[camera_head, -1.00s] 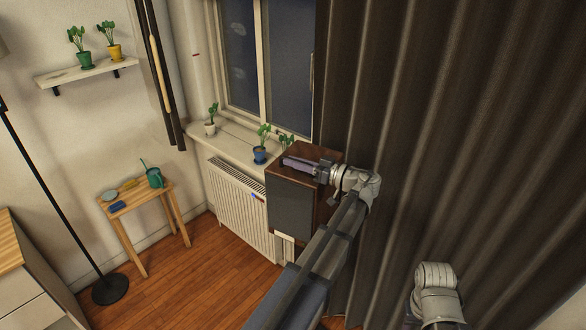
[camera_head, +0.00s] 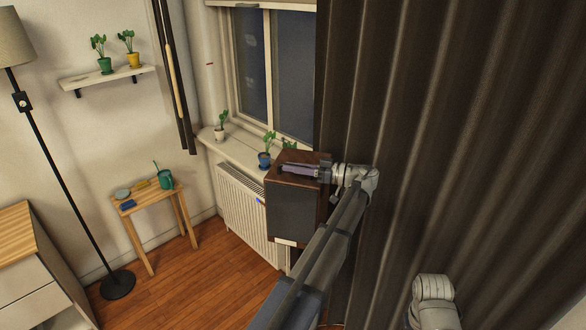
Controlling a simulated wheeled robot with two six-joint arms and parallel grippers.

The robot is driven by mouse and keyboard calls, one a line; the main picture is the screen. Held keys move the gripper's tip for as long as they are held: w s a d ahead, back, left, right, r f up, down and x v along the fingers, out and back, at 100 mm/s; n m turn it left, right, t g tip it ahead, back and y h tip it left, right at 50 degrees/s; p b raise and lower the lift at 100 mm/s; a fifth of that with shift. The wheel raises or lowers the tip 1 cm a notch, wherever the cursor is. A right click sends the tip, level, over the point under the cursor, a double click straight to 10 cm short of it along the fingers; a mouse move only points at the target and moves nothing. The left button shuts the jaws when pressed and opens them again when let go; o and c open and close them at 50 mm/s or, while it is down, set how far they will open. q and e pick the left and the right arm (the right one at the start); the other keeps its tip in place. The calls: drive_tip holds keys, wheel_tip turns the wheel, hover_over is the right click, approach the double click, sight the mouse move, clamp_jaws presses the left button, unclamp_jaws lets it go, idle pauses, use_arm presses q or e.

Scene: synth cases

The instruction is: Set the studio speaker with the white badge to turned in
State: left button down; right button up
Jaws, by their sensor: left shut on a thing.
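The studio speaker (camera_head: 292,213) is a brown wooden box with a dark grey front. It stands upright beside the window sill, in front of the dark curtain. A small white patch (camera_head: 285,242) shows at the bottom of its front; I cannot tell for sure that it is the badge. My left gripper (camera_head: 292,169) lies over the speaker's top and is shut on it; the arm hides the speaker's lower right part. What the speaker stands on is mostly hidden. My right gripper is out of view; only a grey link of that arm shows at the bottom right.
A white radiator (camera_head: 240,205) is left of the speaker, under the window sill (camera_head: 236,147) with potted plants. A small wooden table (camera_head: 150,200) with a green watering can (camera_head: 164,176) and a floor lamp (camera_head: 62,175) stand further left. The curtain (camera_head: 450,140) fills the right side.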

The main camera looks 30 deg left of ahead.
use_arm(q)
drive_tip(key=shift+d, duration=0.1)
drive_tip(key=c, duration=0.9)
unclamp_jaws()
drive_tip(key=shift+d, duration=0.1)
drive_tip(key=shift+c, duration=0.2)
drive_tip(key=shift+o, duration=0.5)
drive_tip(key=v, duration=0.7)
drive_tip(key=shift+w+d, duration=0.1)
drive_tip(key=shift+d, duration=0.15)
